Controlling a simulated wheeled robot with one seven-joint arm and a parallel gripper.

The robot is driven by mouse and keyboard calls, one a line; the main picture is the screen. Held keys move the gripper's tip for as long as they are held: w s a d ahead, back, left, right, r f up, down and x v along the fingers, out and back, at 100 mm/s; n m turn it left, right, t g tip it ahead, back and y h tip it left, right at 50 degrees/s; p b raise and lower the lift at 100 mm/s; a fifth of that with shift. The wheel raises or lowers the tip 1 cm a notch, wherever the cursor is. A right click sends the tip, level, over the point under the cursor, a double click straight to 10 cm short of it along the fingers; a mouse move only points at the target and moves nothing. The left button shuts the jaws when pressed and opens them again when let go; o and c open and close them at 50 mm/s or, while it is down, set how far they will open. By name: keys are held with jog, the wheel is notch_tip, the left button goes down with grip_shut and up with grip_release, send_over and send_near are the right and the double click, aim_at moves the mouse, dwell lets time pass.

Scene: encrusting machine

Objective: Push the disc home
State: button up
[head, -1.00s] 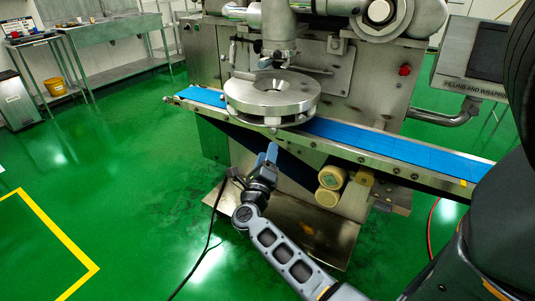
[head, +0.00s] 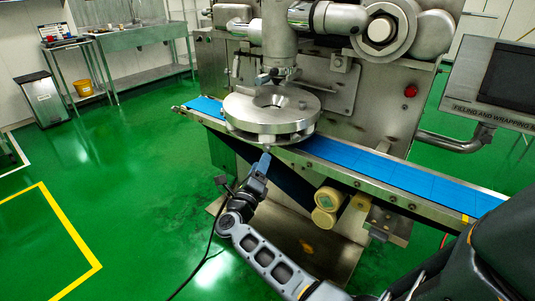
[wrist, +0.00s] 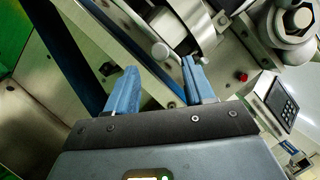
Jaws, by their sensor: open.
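The disc is a thick, round steel piece (head: 271,110) with a funnel-like hollow in its top. It sits level on the front of the encrusting machine, over the blue belt and below the upright steel column (head: 279,45). A gap with small supports shows under its upper ring. My gripper (head: 265,156) is just below and in front of the disc's near edge, pointing up towards it. In the wrist view its two blue fingers (wrist: 159,66) stand apart with nothing held between them. I cannot tell whether a fingertip touches the disc.
The blue conveyor belt (head: 400,178) runs across the machine on both sides of the disc. Cream rollers (head: 327,207) hang below it. A control panel (head: 500,85) juts out at right. The green floor (head: 130,170) is free at left.

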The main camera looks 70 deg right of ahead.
aim_at(266, 151)
jog(key=shift+x, duration=2.3)
grip_shut()
jog(key=shift+d, duration=0.1)
